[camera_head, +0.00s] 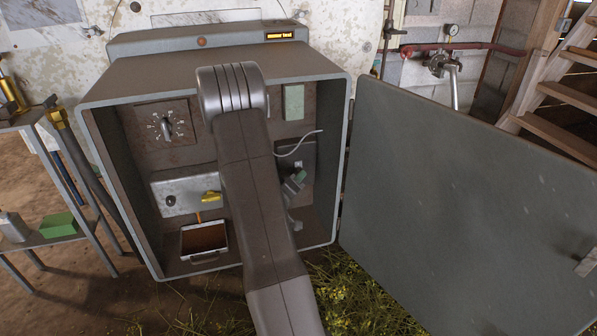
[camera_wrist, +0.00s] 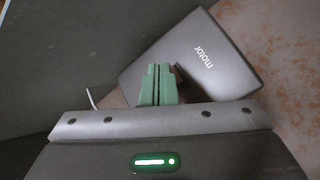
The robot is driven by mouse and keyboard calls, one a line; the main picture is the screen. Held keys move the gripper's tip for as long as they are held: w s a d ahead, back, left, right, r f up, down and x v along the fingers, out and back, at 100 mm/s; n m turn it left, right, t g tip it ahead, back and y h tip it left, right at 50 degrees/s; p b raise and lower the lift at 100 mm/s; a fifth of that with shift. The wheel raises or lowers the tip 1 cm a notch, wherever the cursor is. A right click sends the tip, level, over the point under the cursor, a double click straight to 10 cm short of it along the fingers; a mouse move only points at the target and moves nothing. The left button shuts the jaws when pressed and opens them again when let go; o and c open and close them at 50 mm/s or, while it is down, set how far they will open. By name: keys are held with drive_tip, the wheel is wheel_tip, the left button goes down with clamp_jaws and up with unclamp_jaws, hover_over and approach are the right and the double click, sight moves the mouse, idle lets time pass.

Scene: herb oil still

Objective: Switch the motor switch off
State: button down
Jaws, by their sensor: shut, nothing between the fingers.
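The grey motor plate (camera_wrist: 208,82), lettered "motor", fills the upper middle of the wrist view. A dark part (camera_wrist: 181,76), perhaps the motor switch lever, shows just right of my fingertips. Its position cannot be read because the fingers partly cover it. My gripper (camera_wrist: 157,80) has two green fingers shut together and empty, in front of the plate's left part. Whether they touch the switch I cannot tell. In the head view my gripper (camera_head: 297,178) shows small inside the open cabinet (camera_head: 340,150), at the right, partly behind my arm.
The cabinet door (camera_head: 455,205) stands open to the right. Inside are a dial (camera_head: 166,126), a panel with a yellow handle (camera_head: 211,197), a small tray (camera_head: 187,252) and a pale green block (camera_head: 294,102). A white cable (camera_head: 303,140) hangs near my gripper.

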drive_tip(key=shift+w, duration=0.1)
drive_tip(key=shift+w+a, duration=0.15)
drive_tip(key=shift+w, duration=0.15)
drive_tip(key=shift+w+a+f, duration=0.1)
drive_tip(key=shift+w, duration=0.2)
idle(0.7)
drive_tip(key=shift+s, duration=0.15)
drive_tip(key=shift+s+d, duration=0.25)
drive_tip(key=shift+s, duration=0.3)
drive_tip(key=shift+s, duration=0.1)
drive_tip(key=s, duration=0.1)
drive_tip(key=s+d, duration=0.1)
drive_tip(key=s, duration=0.2)
drive_tip(key=shift+s+d+r, duration=0.25)
drive_tip(key=shift+s+r, duration=0.05)
drive_tip(key=shift+r, duration=0.1)
drive_tip(key=shift+w, duration=0.1)
